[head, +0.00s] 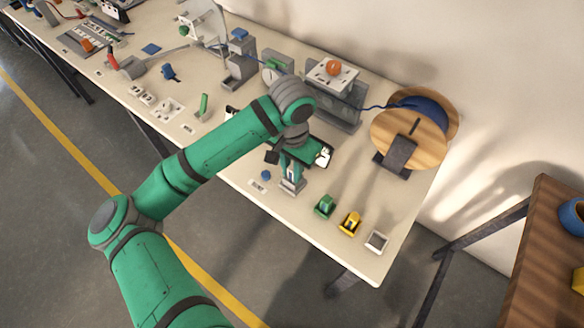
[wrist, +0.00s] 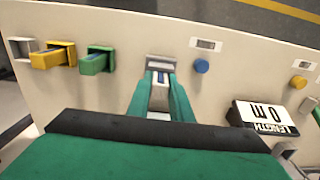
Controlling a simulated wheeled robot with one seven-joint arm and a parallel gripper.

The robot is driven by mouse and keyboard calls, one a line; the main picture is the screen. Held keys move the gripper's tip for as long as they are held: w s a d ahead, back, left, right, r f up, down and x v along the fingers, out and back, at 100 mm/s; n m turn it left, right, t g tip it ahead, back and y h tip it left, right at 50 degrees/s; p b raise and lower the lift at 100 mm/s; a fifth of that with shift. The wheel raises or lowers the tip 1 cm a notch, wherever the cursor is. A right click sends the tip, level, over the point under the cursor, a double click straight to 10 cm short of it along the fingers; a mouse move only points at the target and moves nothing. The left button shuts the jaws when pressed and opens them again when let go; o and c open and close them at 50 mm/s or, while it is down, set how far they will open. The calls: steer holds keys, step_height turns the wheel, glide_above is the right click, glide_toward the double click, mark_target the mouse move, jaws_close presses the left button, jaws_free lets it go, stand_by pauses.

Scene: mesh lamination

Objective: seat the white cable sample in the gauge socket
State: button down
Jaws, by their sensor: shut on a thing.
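My gripper (head: 291,178) points down over the front of the bench and is shut. The gauge display (wrist: 262,117) reads LENGTH with "0 M" and stands beside the gripper.
A blue button (wrist: 201,66) is beside the socket. A green holder (head: 325,206), a yellow holder (head: 349,222) and a white holder (head: 377,242) line the bench's near right end. A wooden cable spool (head: 410,148) stands behind. The bench between socket and holders is clear.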

mark_target(292, 168)
steer(key=shift+f, duration=0.2)
steer(key=c, duration=1.5)
jaws_free()
steer(key=shift+f, duration=0.1)
step_height(292, 168, up, 11)
steer(key=shift+f, duration=0.1)
steer(key=shift+w, duration=0.1)
